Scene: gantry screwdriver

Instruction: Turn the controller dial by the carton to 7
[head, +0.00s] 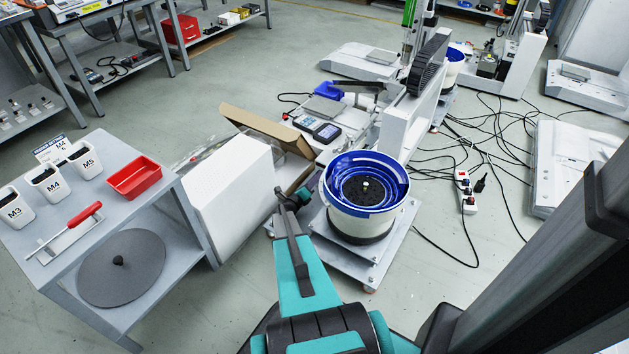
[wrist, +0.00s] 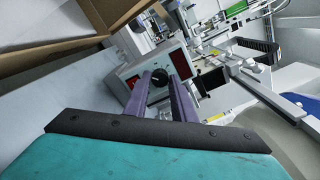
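The controller (wrist: 127,74) is a light grey box with red displays, on the upper middle of the wrist view. Its round black dial (wrist: 160,77) shows between my two purple fingers; its numbers are too small to read. My gripper (wrist: 161,74) is open, with a finger on each side of the dial; I cannot tell whether they touch it. The dial cannot be made out in the head view.
A blue-rimmed bowl feeder (head: 366,183) stands close right of my gripper. A bench with a red tray (head: 134,178) and labelled cups is at left. Cables and a power strip (head: 466,192) cover the floor right.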

